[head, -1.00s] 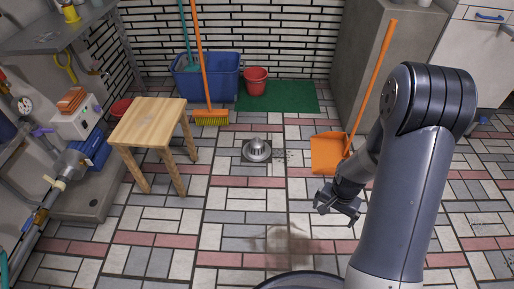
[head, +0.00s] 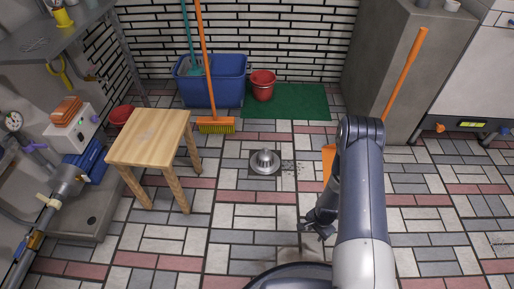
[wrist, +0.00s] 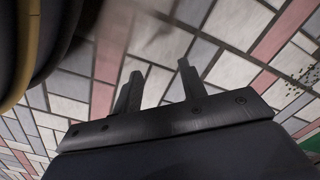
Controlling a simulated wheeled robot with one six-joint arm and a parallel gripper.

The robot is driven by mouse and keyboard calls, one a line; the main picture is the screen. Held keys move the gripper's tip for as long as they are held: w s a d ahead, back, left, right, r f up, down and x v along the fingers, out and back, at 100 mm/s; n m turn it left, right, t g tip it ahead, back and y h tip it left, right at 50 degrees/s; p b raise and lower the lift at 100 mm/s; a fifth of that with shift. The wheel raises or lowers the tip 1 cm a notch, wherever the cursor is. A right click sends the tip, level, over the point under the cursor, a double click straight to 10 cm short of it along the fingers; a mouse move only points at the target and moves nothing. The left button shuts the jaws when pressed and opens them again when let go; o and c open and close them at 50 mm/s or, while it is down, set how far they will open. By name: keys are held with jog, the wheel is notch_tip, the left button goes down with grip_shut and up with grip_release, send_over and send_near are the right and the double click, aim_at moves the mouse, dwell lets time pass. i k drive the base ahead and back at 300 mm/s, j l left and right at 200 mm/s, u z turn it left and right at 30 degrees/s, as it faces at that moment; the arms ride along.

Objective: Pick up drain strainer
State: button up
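The drain strainer (head: 264,158), a small shiny metal dome on a round grey base, is on the tiled floor near the middle of the head view. My gripper (head: 318,231) is below and right of it in the picture, well apart from it. In the wrist view my gripper (wrist: 158,84) shows two dark fingers spread apart with only floor tiles seen between them. It is open and empty. The strainer is not seen in the wrist view.
A wooden stool (head: 152,138) stands left of the strainer. Behind are a broom (head: 215,125), a blue bin (head: 211,82), a red bucket (head: 263,85) and a green mat (head: 300,102). An orange dustpan (head: 328,160) is partly hidden by my arm. Dark specks lie beside the strainer.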

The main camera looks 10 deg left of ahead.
aim_at(265, 161)
jog(key=i+j, duration=0.3)
jog(key=i, duration=0.2)
jog(key=i+j+u, duration=0.15)
jog(key=i+j, duration=0.2)
jog(key=i, duration=0.15)
jog(key=i+j, duration=0.25)
jog(key=i, duration=0.3)
jog(key=u, duration=0.05)
